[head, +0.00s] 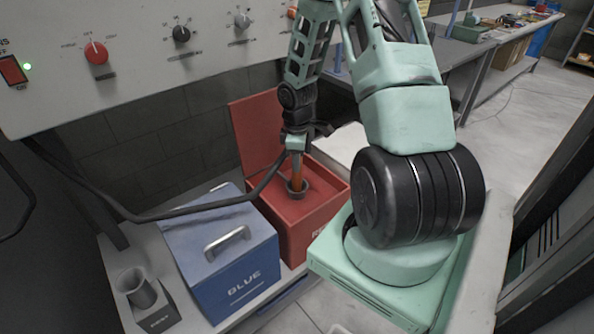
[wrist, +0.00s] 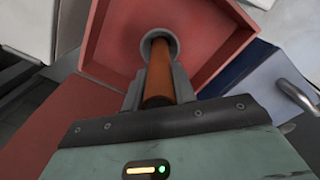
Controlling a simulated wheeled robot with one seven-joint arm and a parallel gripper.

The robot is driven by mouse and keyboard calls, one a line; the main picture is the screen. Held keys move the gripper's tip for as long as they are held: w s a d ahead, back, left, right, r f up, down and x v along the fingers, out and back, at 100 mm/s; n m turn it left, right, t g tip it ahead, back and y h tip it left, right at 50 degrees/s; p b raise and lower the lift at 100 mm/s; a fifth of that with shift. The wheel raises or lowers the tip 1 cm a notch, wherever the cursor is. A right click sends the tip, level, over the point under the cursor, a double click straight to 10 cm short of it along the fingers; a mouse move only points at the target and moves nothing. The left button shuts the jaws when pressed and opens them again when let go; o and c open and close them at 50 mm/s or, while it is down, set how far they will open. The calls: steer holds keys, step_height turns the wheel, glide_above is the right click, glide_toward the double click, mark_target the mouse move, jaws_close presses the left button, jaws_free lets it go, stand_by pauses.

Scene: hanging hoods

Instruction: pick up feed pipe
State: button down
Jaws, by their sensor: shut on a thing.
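The feed pipe (head: 297,172) is a slim orange-brown tube. It stands about upright in a round grey socket (head: 297,188) inside the open red box (head: 310,226). My gripper (head: 296,154) is above the red box and shut on the pipe's upper part. In the wrist view the pipe (wrist: 158,75) runs from between my fingers (wrist: 157,92) down into the grey ring (wrist: 159,43). The pipe's lower end is hidden in the socket. The part inside my gripper is also hidden.
A closed blue box (head: 222,250) with a metal handle stands left of the red box. A grey cup-like holder (head: 136,287) is at the far left of the bench. The red lid (head: 255,137) stands raised behind the box. A panel with knobs (head: 150,45) hangs above, with a black cable below.

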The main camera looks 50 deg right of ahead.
step_height(320, 180, up, 12)
steer(key=shift+f, duration=0.1)
step_height(320, 180, up, 2)
steer(key=shift+r+p, duration=0.25)
steer(key=shift+p, duration=0.95)
steer(key=shift+a, duration=0.1)
